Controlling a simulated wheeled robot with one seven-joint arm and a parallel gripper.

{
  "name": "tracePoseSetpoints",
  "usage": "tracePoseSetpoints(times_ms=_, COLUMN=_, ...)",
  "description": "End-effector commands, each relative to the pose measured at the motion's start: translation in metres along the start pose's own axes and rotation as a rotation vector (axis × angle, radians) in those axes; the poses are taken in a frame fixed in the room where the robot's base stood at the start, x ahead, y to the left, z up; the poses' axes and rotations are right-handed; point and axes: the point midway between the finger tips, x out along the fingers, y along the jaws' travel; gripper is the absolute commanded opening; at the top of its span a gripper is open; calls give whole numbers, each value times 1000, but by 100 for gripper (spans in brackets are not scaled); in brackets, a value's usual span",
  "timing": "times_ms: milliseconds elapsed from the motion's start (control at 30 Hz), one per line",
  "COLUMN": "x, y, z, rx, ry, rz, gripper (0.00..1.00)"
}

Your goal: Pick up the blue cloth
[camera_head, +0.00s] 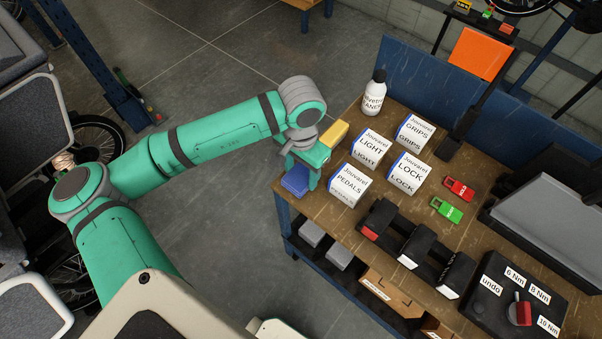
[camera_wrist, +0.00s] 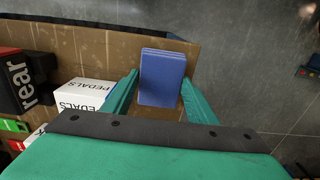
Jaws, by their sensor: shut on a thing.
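The blue cloth (camera_head: 296,180) is a folded blue block at the left edge of the workbench in the head view. In the wrist view the cloth (camera_wrist: 163,78) sits between the two green fingers. My gripper (camera_head: 303,176) is shut on the cloth, and in the wrist view my gripper (camera_wrist: 160,98) has one finger on each side of it. I cannot tell whether the cloth touches the bench top.
The workbench (camera_head: 400,225) carries white boxes, including the pedals box (camera_head: 347,186) close to my gripper. A white bottle (camera_head: 374,93), a red lock (camera_head: 459,189) and a green lock (camera_head: 446,210) also stand there. Open floor (camera_head: 215,215) lies left of the bench.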

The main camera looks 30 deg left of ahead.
Motion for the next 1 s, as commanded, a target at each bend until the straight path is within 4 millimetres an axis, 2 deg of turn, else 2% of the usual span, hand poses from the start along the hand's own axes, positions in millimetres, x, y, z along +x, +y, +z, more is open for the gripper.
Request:
tracePoseSetpoints(times_ms=167, x=-26, y=4, z=-2, rx=5, ry=2, rz=-1, gripper=30)
tracePoseSetpoints(times_ms=500, x=-86, y=59, z=-16, rx=9, ry=2, rz=-1, gripper=30)
tracePoseSetpoints(times_ms=700, x=-104, y=100, z=-27, rx=7, ry=1, rz=0, gripper=30)
tracePoseSetpoints(times_ms=833, x=-112, y=118, z=-32, rx=5, ry=1, rz=-1, gripper=30)
tracePoseSetpoints(times_ms=1000, x=-118, y=131, z=-35, rx=2, ry=1, rz=0, gripper=30)
